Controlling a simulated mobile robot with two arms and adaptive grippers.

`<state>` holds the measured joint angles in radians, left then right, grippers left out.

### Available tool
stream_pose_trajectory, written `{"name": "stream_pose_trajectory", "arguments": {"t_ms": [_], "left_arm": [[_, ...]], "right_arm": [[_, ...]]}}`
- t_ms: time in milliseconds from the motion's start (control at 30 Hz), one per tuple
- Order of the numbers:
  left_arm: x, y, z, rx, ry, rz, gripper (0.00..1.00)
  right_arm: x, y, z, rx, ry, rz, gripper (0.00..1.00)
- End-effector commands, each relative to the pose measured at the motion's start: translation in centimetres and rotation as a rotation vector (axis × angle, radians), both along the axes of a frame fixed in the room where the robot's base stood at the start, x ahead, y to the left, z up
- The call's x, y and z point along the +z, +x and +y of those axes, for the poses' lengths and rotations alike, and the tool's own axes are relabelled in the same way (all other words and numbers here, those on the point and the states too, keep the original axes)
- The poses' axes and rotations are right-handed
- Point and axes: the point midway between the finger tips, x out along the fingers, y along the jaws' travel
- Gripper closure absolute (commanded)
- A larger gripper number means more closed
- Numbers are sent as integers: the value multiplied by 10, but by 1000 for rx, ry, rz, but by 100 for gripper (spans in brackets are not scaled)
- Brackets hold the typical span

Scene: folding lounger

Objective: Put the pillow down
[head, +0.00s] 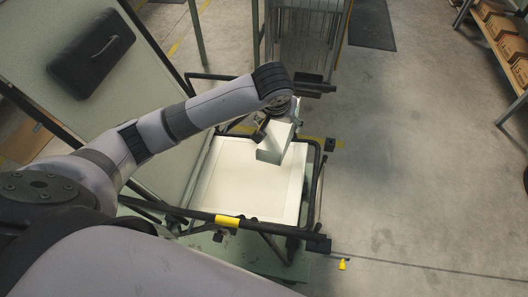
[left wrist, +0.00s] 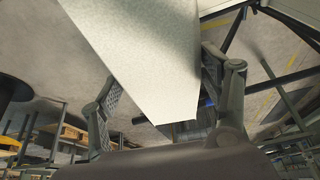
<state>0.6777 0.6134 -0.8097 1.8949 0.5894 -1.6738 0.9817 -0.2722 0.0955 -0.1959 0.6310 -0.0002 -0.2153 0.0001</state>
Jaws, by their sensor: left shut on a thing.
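The pillow (head: 273,148) is a pale, block-shaped piece, tilted above the far right part of the lounger's white seat (head: 235,190). I cannot tell whether its lower edge touches the seat. My left gripper (head: 275,122) is shut on the pillow's upper part and is partly hidden by the wrist. In the left wrist view the pillow (left wrist: 150,60) fills the space between the two fingers (left wrist: 165,108). The lounger's large pale green panel (head: 135,85) slopes up at the left, partly behind my arm. My right gripper is out of view.
A black pad (head: 92,52) lies on the green panel. Black frame bars (head: 200,215) with yellow tape surround the seat. A wire cart (head: 305,35) stands behind. Shelves with boxes (head: 500,30) are at the far right. The floor (head: 420,170) to the right is clear.

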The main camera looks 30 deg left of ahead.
Motion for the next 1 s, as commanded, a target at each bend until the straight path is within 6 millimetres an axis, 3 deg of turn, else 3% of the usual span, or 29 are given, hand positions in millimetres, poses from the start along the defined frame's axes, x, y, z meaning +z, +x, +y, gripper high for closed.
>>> {"name": "stream_pose_trajectory", "arguments": {"t_ms": [33, 200, 400, 600, 800, 1000], "left_arm": [[-26, 4, 6, 27, 1, 15, 65], [-103, 10, 28, 84, 2, 12, 65], [-172, -5, 50, 102, 2, 7, 65], [-202, -16, 59, 98, 0, 0, 65], [-212, -17, 61, 96, 1, -3, 65], [-226, -17, 61, 97, 0, -3, 65]], "right_arm": [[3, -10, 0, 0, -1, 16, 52], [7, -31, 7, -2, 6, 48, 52], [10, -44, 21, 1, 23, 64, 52], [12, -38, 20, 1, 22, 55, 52], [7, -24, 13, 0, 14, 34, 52], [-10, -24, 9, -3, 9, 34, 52]]}}
